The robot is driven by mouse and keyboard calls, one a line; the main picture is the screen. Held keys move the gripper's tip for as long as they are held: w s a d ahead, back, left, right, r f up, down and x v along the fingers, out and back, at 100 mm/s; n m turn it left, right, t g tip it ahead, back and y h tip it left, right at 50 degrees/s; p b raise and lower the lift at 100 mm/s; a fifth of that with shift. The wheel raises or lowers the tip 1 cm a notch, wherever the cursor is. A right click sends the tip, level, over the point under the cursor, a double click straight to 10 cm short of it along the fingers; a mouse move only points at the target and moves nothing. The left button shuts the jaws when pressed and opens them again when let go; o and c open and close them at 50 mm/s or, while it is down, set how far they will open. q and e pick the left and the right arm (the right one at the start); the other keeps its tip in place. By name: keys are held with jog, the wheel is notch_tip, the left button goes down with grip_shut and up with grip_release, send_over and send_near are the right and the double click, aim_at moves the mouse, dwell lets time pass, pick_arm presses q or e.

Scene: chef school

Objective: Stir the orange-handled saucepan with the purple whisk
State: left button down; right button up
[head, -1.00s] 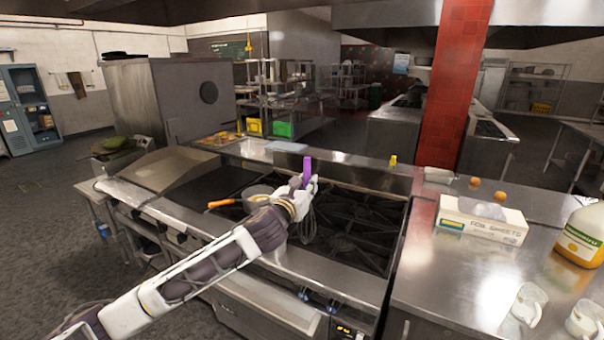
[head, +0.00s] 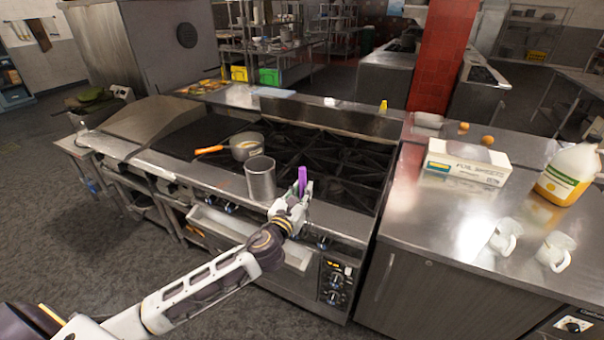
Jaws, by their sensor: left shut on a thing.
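The saucepan (head: 247,150) sits on the stove with its orange handle (head: 209,150) pointing left. Its inside shows a pale content too small to make out. The purple whisk (head: 303,178) stands upright by its handle in my left gripper (head: 300,197), which is shut on it. The whisk's wires are hidden from this view. My left gripper is above the stove's front edge, to the right of and nearer than the saucepan, apart from it. My right gripper does not show.
A tall steel pot (head: 261,180) stands at the stove's front, between my left gripper and the saucepan. The black burner grates (head: 335,165) are clear on the right. The right counter holds a foil box (head: 467,163), a jug (head: 568,175) and two white mugs (head: 505,236).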

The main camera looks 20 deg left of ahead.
pick_arm(q)
jog(key=s+f+b, duration=0.1)
jog(key=s+f, duration=0.4)
jog(key=f, duration=0.6)
jog(key=shift+s+d+f, duration=0.2)
jog(key=shift+d+f, duration=0.05)
jog(key=shift+d, duration=0.2)
